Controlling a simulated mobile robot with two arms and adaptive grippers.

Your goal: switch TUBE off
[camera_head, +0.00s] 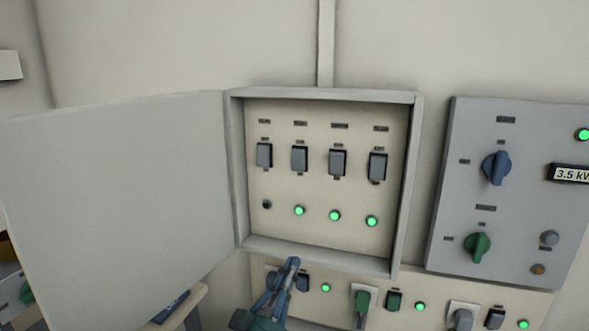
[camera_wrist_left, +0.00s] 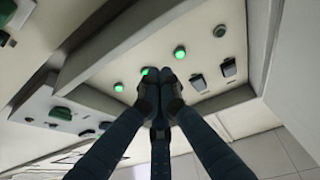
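The open grey switch box (camera_head: 412,190) on the wall holds a row of several dark rocker switches. They are the leftmost switch (camera_head: 264,155), the second (camera_head: 299,159), the third (camera_head: 338,162) and the rightmost (camera_head: 378,166). The labels are too small to read, so I cannot tell which is TUBE. The lamp under the leftmost switch (camera_head: 267,204) is dark; the other three lamps glow green. My left gripper (camera_head: 292,264) is at the box's lower edge, its fingertips together and empty. In the left wrist view, the fingers (camera_wrist_left: 160,92) hide some switches. My right gripper is not in view.
The box door (camera_head: 120,190) stands wide open to the left. A grey panel (camera_head: 470,130) with a blue knob (camera_head: 496,167) and a green knob (camera_head: 477,247) is at right. A lower strip (camera_head: 400,283) has sockets, plugs, switches and green lamps.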

